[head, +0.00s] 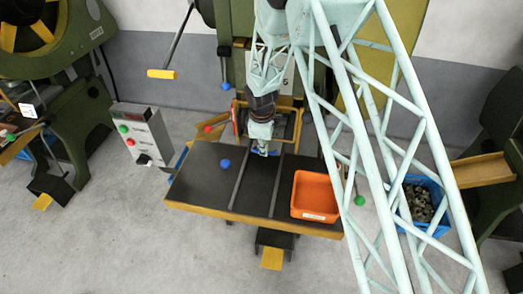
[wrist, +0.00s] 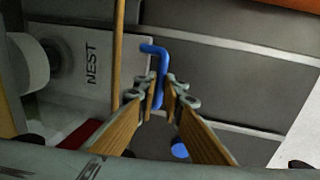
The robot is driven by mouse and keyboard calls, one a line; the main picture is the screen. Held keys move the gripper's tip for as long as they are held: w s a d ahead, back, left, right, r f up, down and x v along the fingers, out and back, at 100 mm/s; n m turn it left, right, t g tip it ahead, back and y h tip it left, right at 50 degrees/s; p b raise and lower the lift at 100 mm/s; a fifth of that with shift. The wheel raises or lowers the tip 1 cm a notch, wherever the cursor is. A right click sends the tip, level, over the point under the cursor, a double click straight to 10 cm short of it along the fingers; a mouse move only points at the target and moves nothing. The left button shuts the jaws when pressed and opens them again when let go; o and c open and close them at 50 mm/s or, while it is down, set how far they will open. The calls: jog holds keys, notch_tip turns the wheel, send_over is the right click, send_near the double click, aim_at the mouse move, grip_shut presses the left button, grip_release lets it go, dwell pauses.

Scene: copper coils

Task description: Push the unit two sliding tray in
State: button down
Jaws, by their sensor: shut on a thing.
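The sliding tray shows in the wrist view as a light grey plate marked NEST (wrist: 75,85), with a bent blue handle (wrist: 152,47) at its edge. My gripper (wrist: 163,88) is shut on the blue handle, with one finger on each side of it. In the head view my gripper (head: 263,150) is at the back edge of the dark press table (head: 205,190), in front of the machine's opening. The arm and gripper hide most of the tray there, so how far out it is cannot be told.
A blue ball knob (head: 225,164) stands over the table's left half. An orange bin (head: 315,190) sits on its right. A grey control box (head: 143,135) stands at left; a blue crate (head: 408,185) of metal parts at right.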

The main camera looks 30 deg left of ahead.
jog(key=shift+w+a+r, duration=0.15)
jog(key=shift+w, duration=0.1)
jog(key=c, duration=2.7)
grip_release()
jog(key=shift+w, duration=0.1)
jog(key=shift+s, duration=0.2)
jog(key=shift+r, duration=0.25)
jog(key=shift+s+d+r, duration=0.15)
jog(key=shift+s+r, duration=0.15)
jog(key=shift+r, duration=1.55)
jog(key=shift+s+d+r, duration=0.1)
jog(key=shift+s+r, duration=0.25)
jog(key=shift+r, duration=1.45)
jog(key=shift+s+d+r, duration=0.15)
jog(key=shift+s+r, duration=0.15)
jog(key=shift+r, duration=1.55)
jog(key=shift+r, duration=0.1)
